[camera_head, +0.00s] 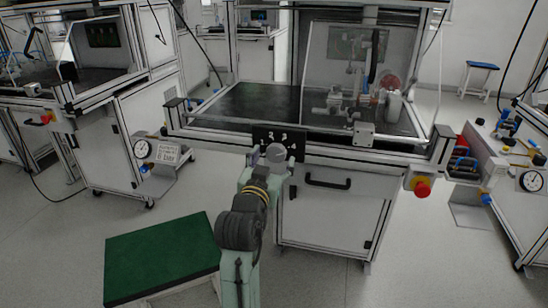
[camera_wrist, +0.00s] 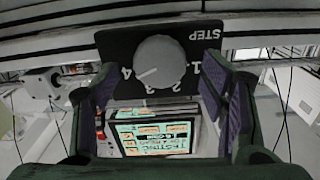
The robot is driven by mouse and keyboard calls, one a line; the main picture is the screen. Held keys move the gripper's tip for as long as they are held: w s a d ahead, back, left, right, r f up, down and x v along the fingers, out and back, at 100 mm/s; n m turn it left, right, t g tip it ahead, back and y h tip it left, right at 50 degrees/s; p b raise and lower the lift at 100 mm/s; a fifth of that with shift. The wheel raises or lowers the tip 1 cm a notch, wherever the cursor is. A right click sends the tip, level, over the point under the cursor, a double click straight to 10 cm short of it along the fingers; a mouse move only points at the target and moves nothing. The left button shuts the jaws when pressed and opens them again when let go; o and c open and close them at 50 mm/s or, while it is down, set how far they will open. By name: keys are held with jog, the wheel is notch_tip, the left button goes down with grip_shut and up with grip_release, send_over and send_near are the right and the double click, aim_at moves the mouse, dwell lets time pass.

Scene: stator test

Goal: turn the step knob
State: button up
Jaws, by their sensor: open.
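The step knob (camera_wrist: 160,62) is a round light-grey dial on a black plate (camera_wrist: 112,47) marked STEP and with numbers 1 to 4. A white mark on its face points to the lower left in the wrist view, near the 3 and 4. My gripper (camera_wrist: 160,98) is open, with one finger on each side of the view and the knob showing in the gap beyond. No contact with the knob is visible. In the head view, the black plate (camera_head: 291,136) sits on the bench front, and my arm hides its lower left part.
A test bench (camera_head: 330,206) with a drawer handle stands in front of me. A red emergency button (camera_head: 422,188) is on its right. A green-topped platform (camera_head: 160,257) is at lower left. A labelled panel (camera_wrist: 155,135) shows below the knob in the wrist view.

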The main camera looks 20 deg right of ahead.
jog(key=v, duration=0.5)
jog(key=shift+s+a, duration=0.2)
jog(key=shift+s, duration=0.1)
